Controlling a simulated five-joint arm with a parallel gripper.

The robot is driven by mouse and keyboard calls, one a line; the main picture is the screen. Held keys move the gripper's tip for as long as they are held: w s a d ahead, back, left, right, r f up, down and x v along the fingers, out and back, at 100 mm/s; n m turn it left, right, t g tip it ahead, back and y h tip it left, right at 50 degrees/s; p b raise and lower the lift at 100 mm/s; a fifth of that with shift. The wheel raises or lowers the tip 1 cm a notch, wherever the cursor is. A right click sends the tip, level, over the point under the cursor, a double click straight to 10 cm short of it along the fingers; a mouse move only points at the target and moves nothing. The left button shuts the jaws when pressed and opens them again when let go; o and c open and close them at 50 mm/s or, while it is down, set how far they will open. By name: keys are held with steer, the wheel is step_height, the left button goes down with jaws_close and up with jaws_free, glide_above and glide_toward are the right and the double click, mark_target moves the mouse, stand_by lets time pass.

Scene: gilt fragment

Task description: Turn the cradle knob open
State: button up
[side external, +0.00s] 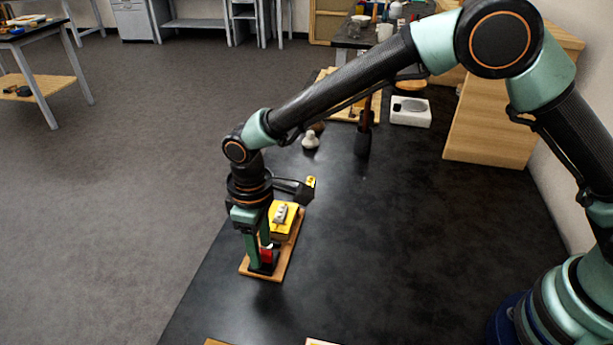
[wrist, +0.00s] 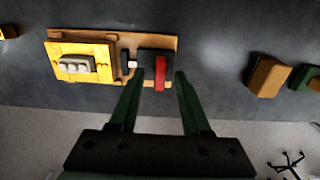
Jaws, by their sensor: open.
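The cradle is a wooden board (side external: 289,252) near the left edge of the black table, also in the wrist view (wrist: 110,35). A yellow block (wrist: 97,48) sits on it with a grey piece (wrist: 75,65) on top. The red knob (wrist: 160,72) stands on a dark base at the board's right end in the wrist view, its bar running up and down the picture. It shows partly behind my fingers in the side view (side external: 266,255). My gripper (wrist: 162,76) is open, with its green fingertips on either side of the knob. I cannot tell whether they touch it.
A wooden block (wrist: 269,77) lies right of the cradle in the wrist view. A white bulb-shaped piece (side external: 310,141), a dark upright tool (side external: 363,138) and a white dish block (side external: 410,112) stand farther back. The table right of the board is clear.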

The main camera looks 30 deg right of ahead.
mark_target(262, 250)
step_height(262, 250, up, 12)
stand_by(0.4)
steer(key=shift+f, duration=0.1)
steer(key=s+d+r+m+t, duration=0.1)
steer(key=d+r+m, duration=0.15)
steer(key=d, duration=0.35)
steer(key=d+r+m+t+y, duration=0.1)
steer(key=d+r, duration=0.3)
steer(key=d, duration=0.2)
steer(key=s+d+r+m+t, duration=0.1)
steer(key=d+r, duration=0.2)
steer(key=d, duration=0.3)
steer(key=s+d+m+t+h, duration=0.1)
steer(key=s+d+m, duration=0.3)
steer(key=s+d, duration=0.4)
steer(key=d+t, duration=0.1)
steer(key=d, duration=0.3)
steer(key=shift+s+f+t, duration=0.3)
steer(key=shift+f, duration=0.05)
